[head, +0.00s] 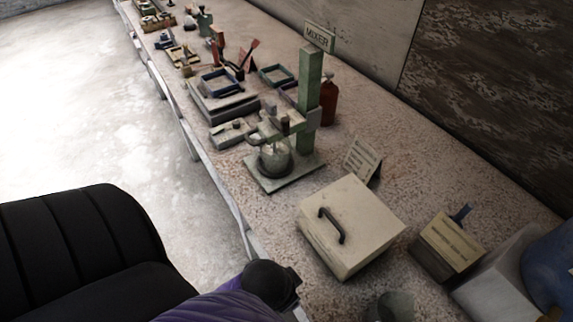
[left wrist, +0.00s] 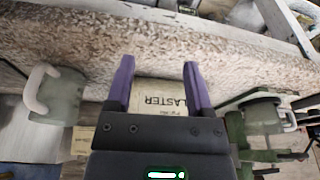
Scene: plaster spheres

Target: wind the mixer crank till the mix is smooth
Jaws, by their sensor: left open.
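The mixer stands on the long bench in the head view, with a green post (head: 308,98) on a flat base plate and a MIXER sign (head: 319,36) on top. A cloudy pot (head: 276,160) sits on the plate under the side arm. A small dark part on that arm (head: 285,125) may be the crank grip; the crank is not clear. How smooth the mix is cannot be seen. My left gripper (left wrist: 156,78) is open in the left wrist view, its purple fingers spread before a cream PLASTER label (left wrist: 163,98), with nothing visibly gripped. My right gripper is not seen.
A cream box (head: 352,226) with a dark handle is nearer than the mixer. A red-brown bottle (head: 328,101) stands behind the post. Trays (head: 222,82) and tools lie farther along.

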